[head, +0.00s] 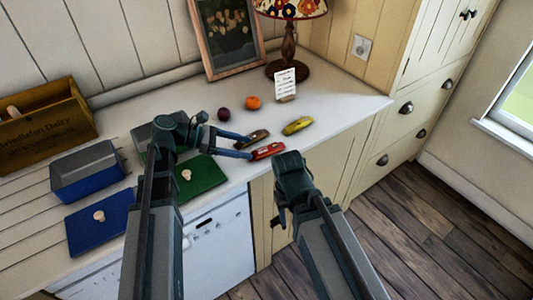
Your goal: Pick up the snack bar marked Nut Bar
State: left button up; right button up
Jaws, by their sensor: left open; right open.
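Two wrapped bars lie on the white worktop: a brown one (252,138) and a red one (267,151) just in front of it. Their print is too small to read, so I cannot tell which is marked Nut Bar. My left gripper (249,148) is open and low over the worktop, its two blue fingers pointing right. Its fingertips are at the left ends of the two bars; I cannot tell whether they touch. My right gripper (290,182) is in front of the worktop edge, right of the red bar; its fingertips are not clearly seen.
A yellow item (298,126), an orange fruit (253,103) and a dark plum (224,115) lie nearby. A card (286,80), a lamp (289,45) and a framed picture (207,62) stand behind. A blue bin (90,183), green lid (205,172), blue lid (88,236) and wooden crate (45,125) are left.

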aim_at(261, 150)
pick_arm(q)
jog(key=shift+d, duration=0.1)
jog(key=b+x, duration=0.1)
jog(key=x, duration=0.3)
jog(key=shift+s+d+f+b, duration=0.1)
jog(key=shift+s+d+b, duration=0.05)
jog(key=shift+b, duration=0.25)
jog(key=shift+d, duration=0.35)
grip_shut()
